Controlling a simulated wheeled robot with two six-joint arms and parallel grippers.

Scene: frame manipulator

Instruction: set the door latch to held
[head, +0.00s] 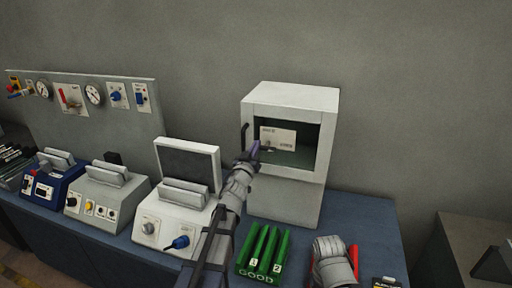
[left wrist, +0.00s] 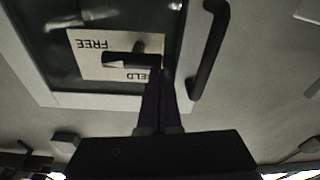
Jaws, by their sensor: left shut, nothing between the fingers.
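The door latch is a dark lever (left wrist: 130,62) on a pale label plate (left wrist: 85,65) in the left wrist view. The plate reads FREE and, partly covered, HELD, both upside down there. The lever lies about level in that picture. In the head view the plate (head: 276,136) shows in the window of a white cabinet (head: 292,95). My left gripper (head: 256,147) is in front of the window; its fingers (left wrist: 165,80) are shut and empty, with tips close to the lever's right end. I cannot tell whether they touch it. My right gripper's fingers do not show.
A black door handle (left wrist: 209,50) stands just right of my left fingers in the wrist view. Green racks (head: 262,250) marked GOOD lie in front of the cabinet. White, grey and blue devices and a gauge panel (head: 80,105) stand to the left.

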